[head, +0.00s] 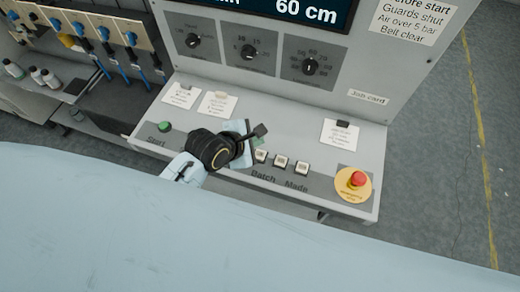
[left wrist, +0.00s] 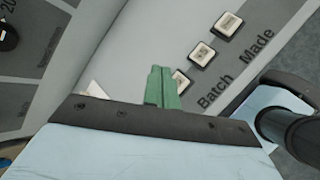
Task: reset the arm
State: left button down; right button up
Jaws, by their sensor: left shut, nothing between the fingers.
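My left gripper (head: 262,138) is over the sloping console ledge, just left of the batch counter. In the left wrist view its green fingertips (left wrist: 162,88) are together, with nothing between them. They overlap the nearest of the square white batch counter windows (left wrist: 202,53). I cannot tell whether they touch the panel. In the head view the counter windows (head: 281,161) sit in a row to the right of the gripper. My right gripper is in neither view.
A green start button (head: 165,127) is at the ledge's left and a red emergency stop (head: 358,179) at its right. Three black knobs (head: 248,52) are on the upright panel. Paper cards (head: 339,134) lie on the ledge.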

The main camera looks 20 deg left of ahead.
pick_arm(q)
jog(key=shift+f, duration=0.1)
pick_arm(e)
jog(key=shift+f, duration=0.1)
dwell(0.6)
pick_arm(q)
jog(key=s+a+r+m+g+y, duration=0.2)
jog(key=s+a+m, duration=0.3)
jog(key=s+m, duration=0.55)
jog(key=s+a+r+m+g+y, duration=0.2)
jog(key=s+a+m, duration=0.4)
jog(key=m, duration=0.7)
notch_tip(320, 180, down, 31)
jog(key=s+d+g+b, duration=0.1)
jog(key=s+g+b, duration=0.15)
jog(key=b, duration=0.55)
jog(key=s+a+f+b, duration=0.1)
jog(key=s+f+b, duration=0.3)
jog(key=s+f, duration=0.4)
jog(key=s+a+f+b, duration=0.1)
jog(key=s+f+b, duration=0.2)
jog(key=s+f, duration=0.6)
notch_tip(320, 180, down, 7)
jog(key=shift+s+a+m+g+b, duration=0.2)
jog(key=shift+a+m+g+b, duration=0.1)
jog(key=shift+m+g+b, duration=0.05)
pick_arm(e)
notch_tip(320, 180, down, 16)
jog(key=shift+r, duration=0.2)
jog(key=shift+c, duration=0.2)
